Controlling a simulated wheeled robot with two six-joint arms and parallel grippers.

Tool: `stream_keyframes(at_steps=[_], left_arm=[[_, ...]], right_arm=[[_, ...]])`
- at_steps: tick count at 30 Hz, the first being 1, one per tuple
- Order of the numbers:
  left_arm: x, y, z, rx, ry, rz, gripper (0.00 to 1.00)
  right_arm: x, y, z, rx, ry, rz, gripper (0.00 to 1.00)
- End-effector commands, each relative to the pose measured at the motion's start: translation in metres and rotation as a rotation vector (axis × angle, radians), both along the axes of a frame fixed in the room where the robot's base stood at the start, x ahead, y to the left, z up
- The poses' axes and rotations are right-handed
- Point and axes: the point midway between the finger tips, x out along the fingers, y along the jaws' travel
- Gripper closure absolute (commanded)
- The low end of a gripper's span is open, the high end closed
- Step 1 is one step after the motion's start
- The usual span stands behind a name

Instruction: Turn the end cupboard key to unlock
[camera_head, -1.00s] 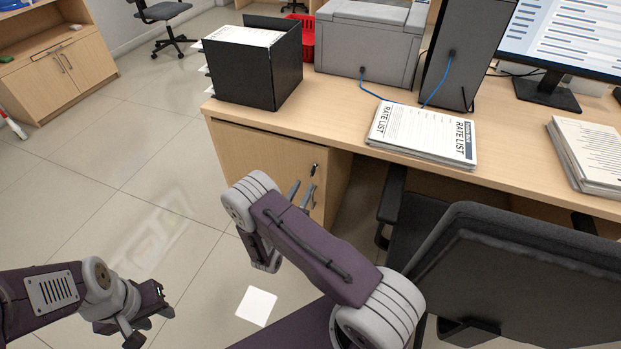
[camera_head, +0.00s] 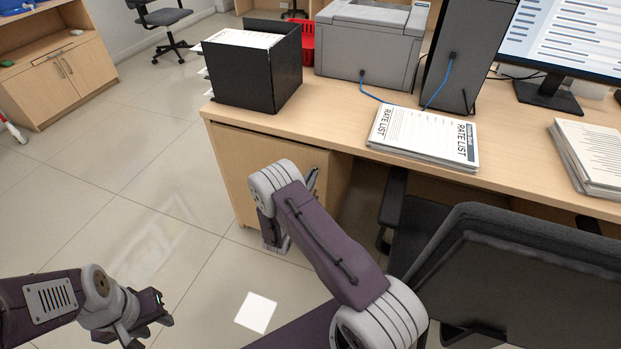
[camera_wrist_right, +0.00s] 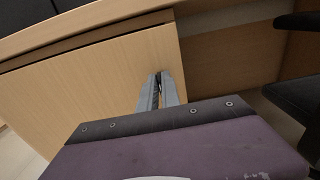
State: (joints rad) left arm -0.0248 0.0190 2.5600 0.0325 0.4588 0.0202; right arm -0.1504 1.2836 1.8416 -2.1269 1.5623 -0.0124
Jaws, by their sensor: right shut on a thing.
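The end cupboard has a light wood door (camera_head: 232,165) under the left end of the counter; the door also fills the left of the right wrist view (camera_wrist_right: 85,95). My right gripper (camera_head: 313,177) is at the door's upper right, where the lock is. In the right wrist view its fingers (camera_wrist_right: 161,80) are close together against the door front. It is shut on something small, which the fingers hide. I cannot see the key or how it is turned. My left gripper (camera_head: 150,328) is low on the left, over the floor, empty, with its fingers apart.
The wooden counter (camera_head: 345,130) above carries a black file holder (camera_head: 240,75), a printer (camera_head: 365,45) and rate list papers (camera_head: 420,135). A black office chair (camera_head: 520,270) stands close on the right.

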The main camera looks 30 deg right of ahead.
Motion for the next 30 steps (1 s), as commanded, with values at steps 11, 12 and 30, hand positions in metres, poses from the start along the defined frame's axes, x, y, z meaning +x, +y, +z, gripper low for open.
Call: stream_keyframes(at_steps=[11, 12, 30], left_arm=[[0.0000, 0.0000, -0.0003, 0.000, 0.000, 0.000, 0.64], [0.0000, 0.0000, -0.0003, 0.000, 0.000, 0.000, 0.64], [-0.0001, 0.0000, -0.0053, 0.000, 0.000, 0.000, 0.64]], right_arm=[[-0.0010, -0.0006, -0.0004, 0.088, -0.103, 0.000, 1.00], [-0.0012, -0.0008, -0.0005, 0.108, -0.126, 0.000, 1.00], [-0.0040, -0.0032, -0.0029, 0.474, -0.554, 0.001, 1.00]])
